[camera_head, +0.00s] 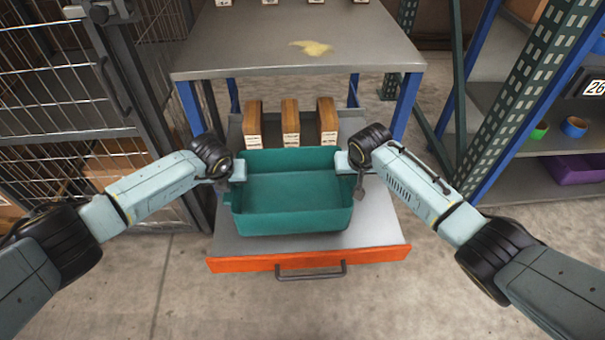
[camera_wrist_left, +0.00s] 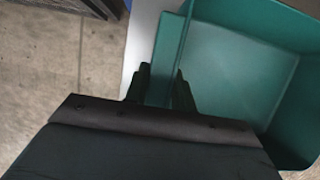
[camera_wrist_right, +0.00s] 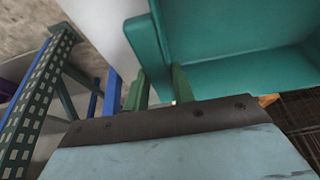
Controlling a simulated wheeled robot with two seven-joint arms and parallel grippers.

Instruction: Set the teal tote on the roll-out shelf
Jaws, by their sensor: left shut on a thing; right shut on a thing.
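The teal tote (camera_head: 292,222) is upright and looks empty. It is over the front part of the pulled-out grey roll-out shelf (camera_head: 375,215), which has an orange front edge and a dark handle. I cannot tell whether its base touches the shelf. My left gripper (camera_head: 236,178) is shut on the tote's left wall; the wall also shows between its fingers in the left wrist view (camera_wrist_left: 163,85). My right gripper (camera_head: 350,172) is shut on the tote's right wall, and the tote fills much of the right wrist view (camera_wrist_right: 235,45).
Brown boxes (camera_head: 290,122) with pale labels stand in a row on the shelf behind the tote. A grey upper shelf (camera_head: 270,50) on blue posts overhangs them. A wire cage door (camera_head: 60,90) is at left. A rack (camera_head: 530,90) with a purple bin (camera_head: 575,168) is at right.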

